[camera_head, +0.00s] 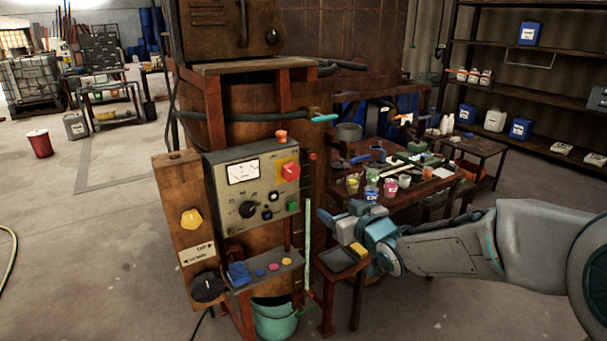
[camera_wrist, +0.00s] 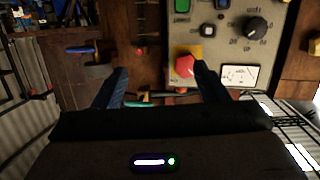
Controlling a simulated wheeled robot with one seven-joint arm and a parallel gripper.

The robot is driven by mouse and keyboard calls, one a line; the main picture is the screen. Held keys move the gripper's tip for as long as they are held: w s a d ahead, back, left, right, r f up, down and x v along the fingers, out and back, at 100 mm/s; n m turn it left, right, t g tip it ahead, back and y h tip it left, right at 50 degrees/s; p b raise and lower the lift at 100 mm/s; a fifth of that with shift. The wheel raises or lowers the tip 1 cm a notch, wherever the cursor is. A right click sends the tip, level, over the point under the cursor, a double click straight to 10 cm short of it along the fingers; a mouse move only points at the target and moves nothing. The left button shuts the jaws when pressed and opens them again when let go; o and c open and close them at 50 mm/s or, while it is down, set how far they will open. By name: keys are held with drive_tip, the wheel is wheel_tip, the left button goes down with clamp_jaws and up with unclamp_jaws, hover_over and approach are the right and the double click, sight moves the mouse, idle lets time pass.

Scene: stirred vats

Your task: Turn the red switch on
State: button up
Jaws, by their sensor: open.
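The red switch (camera_head: 290,171) is a red knob on a yellow-orange plate at the upper right of the grey control panel (camera_head: 222,166). In the wrist view, which shows the panel upside down, the red switch (camera_wrist: 185,66) lies near the right finger, just inside its tip. My gripper (camera_head: 324,217) is right of and below the red switch in the head view, apart from the panel. In the wrist view my gripper (camera_wrist: 160,69) has its two fingers spread, with nothing held between them.
The panel also bears a gauge (camera_head: 243,171), a black dial (camera_head: 247,209) and a green button (camera_head: 292,205). A small shelf (camera_head: 266,276) with coloured buttons juts out below. A cluttered table (camera_head: 398,200) stands behind my arm. Open floor lies left of the vat.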

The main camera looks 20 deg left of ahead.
sight(293, 174)
drive_tip(key=w+a+r+y+p, duration=0.1)
drive_tip(key=w+a, duration=0.2)
drive_tip(key=a, duration=0.2)
drive_tip(key=w+a+r+y+p, duration=0.1)
drive_tip(key=w+a, duration=0.1)
drive_tip(key=a, duration=0.2)
drive_tip(key=w+a+r+n+y, duration=0.1)
drive_tip(key=w+a, duration=0.2)
drive_tip(key=a, duration=0.2)
drive_tip(key=shift+w+a+y+p, duration=0.3)
drive_tip(key=shift+p, duration=0.1)
